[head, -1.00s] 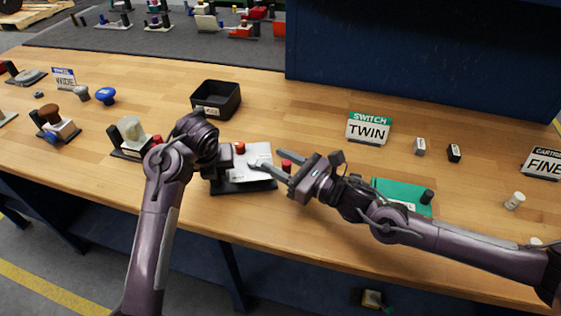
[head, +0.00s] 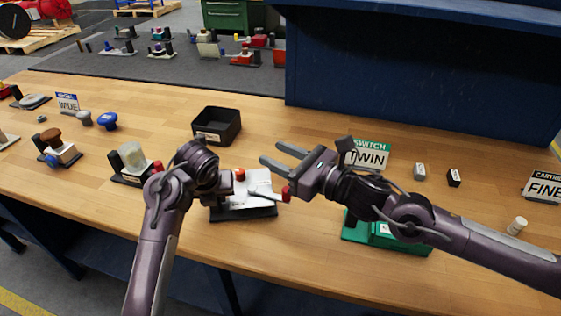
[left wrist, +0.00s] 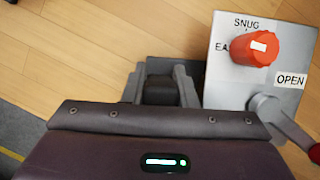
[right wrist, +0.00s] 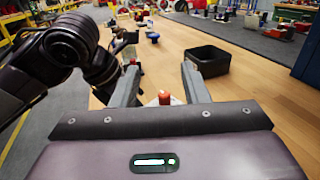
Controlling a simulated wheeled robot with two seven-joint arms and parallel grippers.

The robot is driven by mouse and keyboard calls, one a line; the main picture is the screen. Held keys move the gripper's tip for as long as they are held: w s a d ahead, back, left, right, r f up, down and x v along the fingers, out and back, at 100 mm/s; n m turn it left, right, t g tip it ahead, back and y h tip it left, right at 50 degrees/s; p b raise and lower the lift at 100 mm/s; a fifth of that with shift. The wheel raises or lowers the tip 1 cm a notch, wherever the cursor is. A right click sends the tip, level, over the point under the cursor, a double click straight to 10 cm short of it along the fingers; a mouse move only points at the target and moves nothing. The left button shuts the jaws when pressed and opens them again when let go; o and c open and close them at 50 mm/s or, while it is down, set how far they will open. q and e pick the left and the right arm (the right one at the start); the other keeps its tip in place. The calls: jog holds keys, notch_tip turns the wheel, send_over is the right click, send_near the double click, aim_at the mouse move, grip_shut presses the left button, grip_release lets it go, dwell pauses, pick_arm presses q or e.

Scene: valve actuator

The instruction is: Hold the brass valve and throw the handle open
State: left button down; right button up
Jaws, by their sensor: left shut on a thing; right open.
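The valve unit is a white plate (head: 262,186) on a dark base (head: 245,213); no brass colour shows. It has a red knob (head: 240,175) and a grey lever handle with a red tip (head: 285,194). In the left wrist view the lever (left wrist: 289,124) runs down-right from its pivot, below the OPEN label (left wrist: 290,80). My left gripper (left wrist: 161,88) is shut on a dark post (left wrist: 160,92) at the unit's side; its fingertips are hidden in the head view. My right gripper (head: 270,153) is open and empty, above and behind the lever, apart from it.
A black bin (head: 217,125) stands behind the unit. A green block (head: 385,232) lies under my right arm, and the TWIN sign (head: 366,157) stands behind it. A fixture with a pale knob (head: 132,160) stands left of my left arm.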

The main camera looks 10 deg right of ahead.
jog(key=shift+s+a+f, duration=0.2)
jog(key=shift+a, duration=0.05)
jog(key=c, duration=0.4)
jog(key=s+a+m, duration=0.1)
jog(key=s+a+f+m+t, duration=0.1)
jog(key=s+a, duration=0.1)
jog(key=s+a+f+m+y, duration=0.1)
jog(key=a+m, duration=0.1)
jog(key=shift+s+f+t, duration=0.25)
jog(key=shift+s+t, duration=0.05)
grip_shut()
jog(key=s+d+f+m+t+h, duration=0.15)
jog(key=s+f+m+h, duration=0.4)
jog(key=m, duration=0.65)
jog(key=s+d+f+m+t+h, duration=0.1)
jog(key=s+f+m+t+h, duration=0.15)
jog(key=s+m+h, duration=0.75)
jog(key=shift+m+y, duration=0.55)
jog(key=shift+m, duration=0.25)
jog(key=w, duration=0.8)
jog(key=w+r, duration=0.1)
jog(key=w, duration=0.3)
jog(key=shift+w, duration=0.4)
jog(key=shift+w+d+f, duration=0.1)
jog(key=shift+w+d, duration=0.65)
jog(key=shift+d, duration=0.2)
jog(key=shift+w+d, duration=0.45)
